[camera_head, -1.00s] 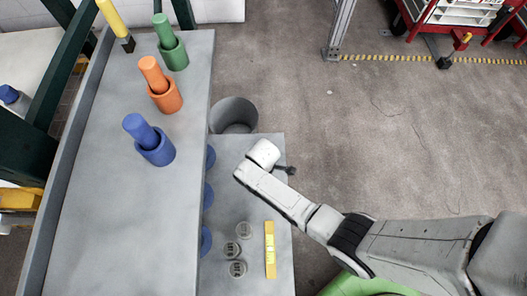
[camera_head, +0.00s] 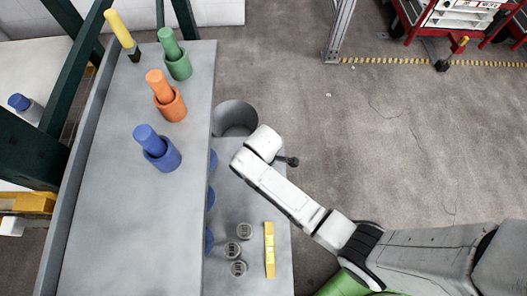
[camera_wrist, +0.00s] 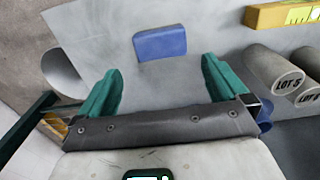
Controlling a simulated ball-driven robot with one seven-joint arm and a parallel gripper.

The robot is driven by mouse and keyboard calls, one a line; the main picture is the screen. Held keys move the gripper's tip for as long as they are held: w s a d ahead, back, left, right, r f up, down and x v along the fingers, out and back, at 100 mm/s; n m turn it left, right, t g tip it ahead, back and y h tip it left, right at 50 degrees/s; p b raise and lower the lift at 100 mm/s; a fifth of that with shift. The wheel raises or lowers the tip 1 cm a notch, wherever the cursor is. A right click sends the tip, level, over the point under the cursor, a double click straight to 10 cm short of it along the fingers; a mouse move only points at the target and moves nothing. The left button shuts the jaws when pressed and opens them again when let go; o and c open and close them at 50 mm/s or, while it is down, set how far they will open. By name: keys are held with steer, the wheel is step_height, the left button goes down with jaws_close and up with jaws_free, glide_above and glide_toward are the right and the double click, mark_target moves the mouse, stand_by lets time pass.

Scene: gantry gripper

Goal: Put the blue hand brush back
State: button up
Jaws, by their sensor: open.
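A blue rectangular block (camera_wrist: 160,42), which I take for the blue hand brush, lies on the grey lower surface in the wrist view. No bristles show on it. My gripper (camera_wrist: 162,66) is open and empty, its two green fingers spread either side of the block's near side. The block is beyond the fingertips and does not look touched. In the head view my arm hides the gripper, and the block is not seen. On the upper bench, a blue cylinder (camera_head: 147,138) leans in a blue cup (camera_head: 167,158).
Orange (camera_head: 172,108) and green (camera_head: 180,66) cups hold matching cylinders, near a yellow-handled tool (camera_head: 120,28). A grey bin (camera_head: 236,114) stands by the lower bench (camera_head: 228,200). Several lot-marked cans (camera_head: 244,231) and a yellow level (camera_head: 269,250) stand nearby.

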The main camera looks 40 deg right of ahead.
steer(key=shift+r, duration=1)
steer(key=shift+s, duration=0.1)
steer(key=s+d+r+m, duration=0.4)
steer(key=s+r+m, duration=0.1)
steer(key=s+r, duration=0.2)
steer(key=s+d+r+m+t, duration=0.1)
steer(key=s+d+r+m, duration=0.3)
steer(key=s, duration=0.5)
step_height(320, 180, up, 4)
steer(key=shift+s+f+m, duration=0.15)
steer(key=shift+f+m, duration=0.05)
steer(key=shift+m, duration=0.9)
steer(key=shift+s+a, duration=0.1)
